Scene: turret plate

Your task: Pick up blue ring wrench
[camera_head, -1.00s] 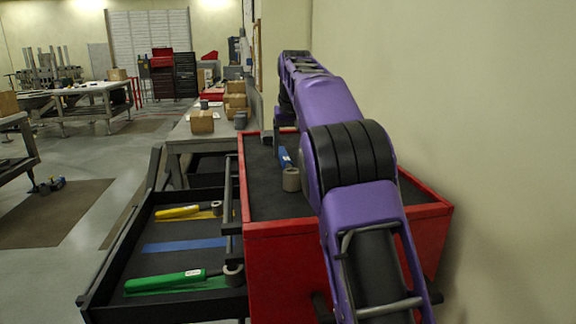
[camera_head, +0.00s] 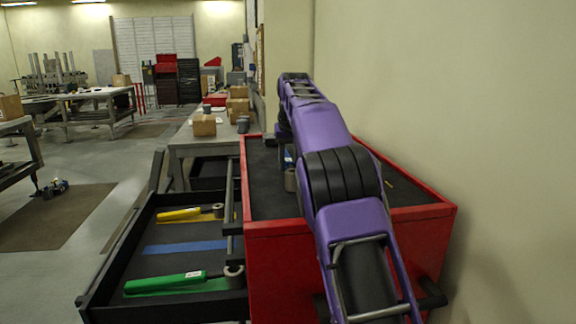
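The blue ring wrench (camera_head: 289,156) lies on the dark top of the red tool cabinet (camera_head: 270,240). Its grey ring end (camera_head: 290,180) points toward the camera, and my arm hides part of the wrench. My purple arm reaches forward over the cabinet top and bends down at its far end. My gripper (camera_head: 284,150) is there, close to the far part of the blue handle. It is small and mostly hidden, so I cannot tell whether its fingers are open or touching the wrench.
An open black drawer (camera_head: 112,290) on the left holds a green wrench (camera_head: 165,283) and a yellow wrench (camera_head: 180,214), with an empty blue strip (camera_head: 186,246) between them. A workbench with boxes (camera_head: 204,125) stands behind the cabinet. A wall is close on the right.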

